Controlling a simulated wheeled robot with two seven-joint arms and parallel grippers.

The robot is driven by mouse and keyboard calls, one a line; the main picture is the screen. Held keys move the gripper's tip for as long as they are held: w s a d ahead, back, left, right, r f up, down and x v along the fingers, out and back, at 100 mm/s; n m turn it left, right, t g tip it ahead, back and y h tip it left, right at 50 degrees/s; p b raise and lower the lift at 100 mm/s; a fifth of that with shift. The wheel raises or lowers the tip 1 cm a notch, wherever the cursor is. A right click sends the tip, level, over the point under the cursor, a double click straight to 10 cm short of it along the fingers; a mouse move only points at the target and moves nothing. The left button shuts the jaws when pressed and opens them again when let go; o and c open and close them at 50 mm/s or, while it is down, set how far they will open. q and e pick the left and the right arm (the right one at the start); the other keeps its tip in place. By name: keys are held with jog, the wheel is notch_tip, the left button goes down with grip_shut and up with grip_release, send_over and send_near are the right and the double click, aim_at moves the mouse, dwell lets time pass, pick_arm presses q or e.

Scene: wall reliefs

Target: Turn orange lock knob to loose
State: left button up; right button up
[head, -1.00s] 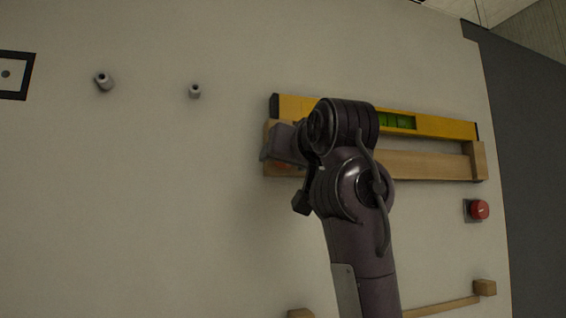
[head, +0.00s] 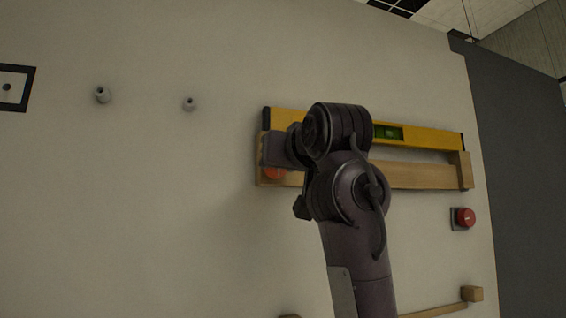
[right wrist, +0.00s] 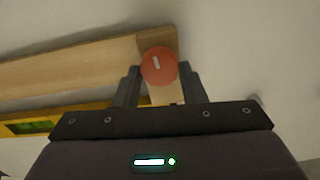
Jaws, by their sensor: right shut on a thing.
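The orange lock knob (right wrist: 159,66) is round, with a short white mark that leans slightly off the line of the fingers in the right wrist view. It sits at the end of a wooden rail (right wrist: 85,68). My right gripper (right wrist: 159,78) has one finger on each side of the knob and is shut on it. In the head view the knob (head: 275,173) shows only partly, at the rail's left end, behind my right gripper (head: 273,158). My left gripper is in neither view.
A yellow spirit level (head: 430,137) lies along the rail. A red round knob (head: 465,217) on a dark plate is at the right. Two grey pegs (head: 102,95) (head: 188,104) and a black-framed square (head: 14,88) are at the left. A lower wooden rail (head: 440,309) is at the bottom.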

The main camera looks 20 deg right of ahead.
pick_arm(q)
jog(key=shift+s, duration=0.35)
pick_arm(e)
jog(key=shift+w+n, duration=0.2)
jog(key=shift+n, duration=8.4)
jog(key=shift+w+n, duration=0.15)
jog(key=shift+n, duration=8.45)
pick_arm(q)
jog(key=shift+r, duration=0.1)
pick_arm(e)
jog(key=o, duration=1)
jog(key=shift+w+f, duration=0.15)
